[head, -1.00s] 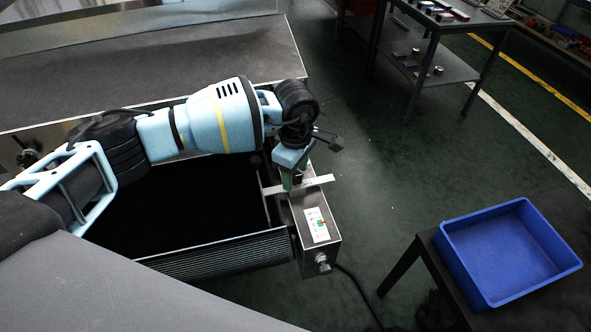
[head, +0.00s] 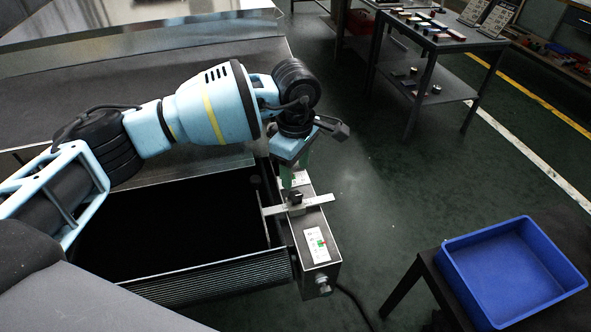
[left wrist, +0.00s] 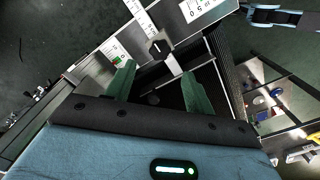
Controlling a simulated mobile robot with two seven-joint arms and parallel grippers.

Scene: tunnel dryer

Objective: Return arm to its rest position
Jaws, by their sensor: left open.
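My left arm reaches in from the left in the head view. Its left gripper (head: 294,174) hangs over the far end of a metal control box (head: 315,236). In the left wrist view the two green fingers of the left gripper (left wrist: 158,80) are spread with nothing between them. A black knob (head: 296,197) on a silver cross bar (head: 318,201) sits on top of the box. In the left wrist view the knob (left wrist: 160,48) is beyond the fingertips and apart from them. My right gripper is not seen in the head view.
A dark opening (head: 180,225) with a ribbed roller (head: 225,277) lies left of the box. A blue bin (head: 467,290) stands on a dark table at lower right. A shelved metal table (head: 440,45) with small items is at the back. Dark green floor between is clear.

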